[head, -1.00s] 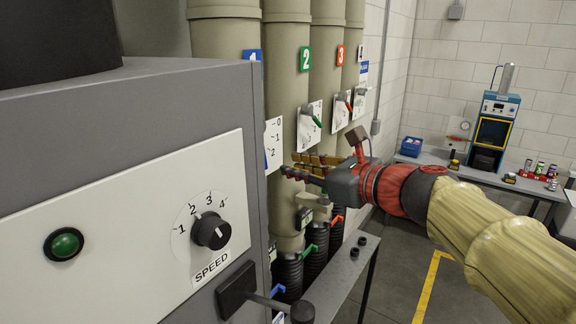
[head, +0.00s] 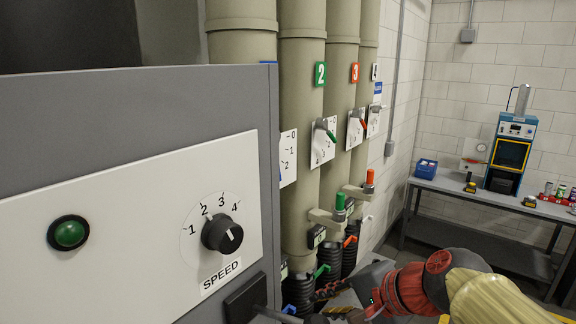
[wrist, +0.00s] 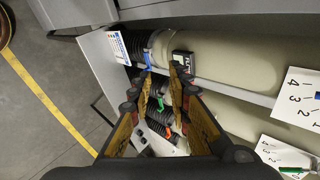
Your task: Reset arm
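My gripper (head: 325,300) is low in the head view, below the pipes' lower ends, on my red and black wrist, partly cut off by the frame's bottom. In the wrist view my gripper (wrist: 160,72) shows two yellow-and-black fingers with a clear gap between the tips. Nothing is held between them. Beyond the fingers are black corrugated hoses (wrist: 160,112) with blue, green and orange levers. My sleeved arm comes in from the lower right of the head view.
Beige pipes (head: 301,110) with numbered signs and dial plates stand in the middle. A grey control panel (head: 110,210) with a speed knob (head: 222,234) and green button (head: 69,233) fills the left. A workbench (head: 490,195) stands at the back right, with floor before it.

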